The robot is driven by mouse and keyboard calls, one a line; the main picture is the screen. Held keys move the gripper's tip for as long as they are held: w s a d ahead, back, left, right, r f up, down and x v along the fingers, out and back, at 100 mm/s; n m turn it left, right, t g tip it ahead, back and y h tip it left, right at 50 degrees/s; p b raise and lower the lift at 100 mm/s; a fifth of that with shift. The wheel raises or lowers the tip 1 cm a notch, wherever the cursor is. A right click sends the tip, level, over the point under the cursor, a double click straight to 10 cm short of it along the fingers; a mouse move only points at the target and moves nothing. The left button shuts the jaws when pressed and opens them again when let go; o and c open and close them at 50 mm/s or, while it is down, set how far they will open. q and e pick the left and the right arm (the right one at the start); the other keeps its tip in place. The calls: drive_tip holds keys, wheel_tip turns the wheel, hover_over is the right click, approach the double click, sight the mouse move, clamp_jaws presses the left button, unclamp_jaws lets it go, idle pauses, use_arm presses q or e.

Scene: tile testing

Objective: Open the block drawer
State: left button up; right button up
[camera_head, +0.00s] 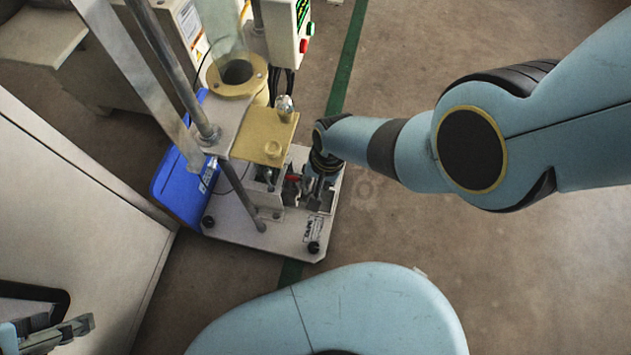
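A testing machine stands on a light grey base plate (280,235) with dark round feet. A tan block (262,140) sits above the base, and small metal parts with a red piece (293,179) show under it. I cannot clearly tell the block drawer from these parts. My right gripper (316,191) points down over the right part of the base, close beside the red piece. Its fingers are small and dark, so its opening and any contact are unclear. My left gripper (62,332) is at the lower left, away from the machine and partly cut off by the frame edge.
A blue panel (186,190) leans at the machine's left side. Metal posts (172,70) rise above it. A control box (290,30) with green and red buttons stands behind. A pale cabinet (75,200) is at left. The brown floor (400,250) at right is clear.

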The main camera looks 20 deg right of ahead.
drive_tip(key=shift+c, duration=0.4)
clamp_jaws()
drive_tip(key=shift+s+d, duration=0.1)
use_arm(q)
drive_tip(key=shift+g, duration=0.5)
drive_tip(key=f+p, duration=0.1)
drive_tip(key=s+a+f+p, duration=0.1)
drive_tip(key=s+f+p, duration=0.1)
drive_tip(key=f, duration=0.1)
drive_tip(key=shift+a, duration=0.2)
use_arm(e)
drive_tip(key=s+d, duration=0.6)
drive_tip(key=d, duration=0.3)
drive_tip(key=shift+s, duration=0.2)
drive_tip(key=shift+d, duration=0.1)
drive_tip(key=shift+o, duration=0.4)
unclamp_jaws()
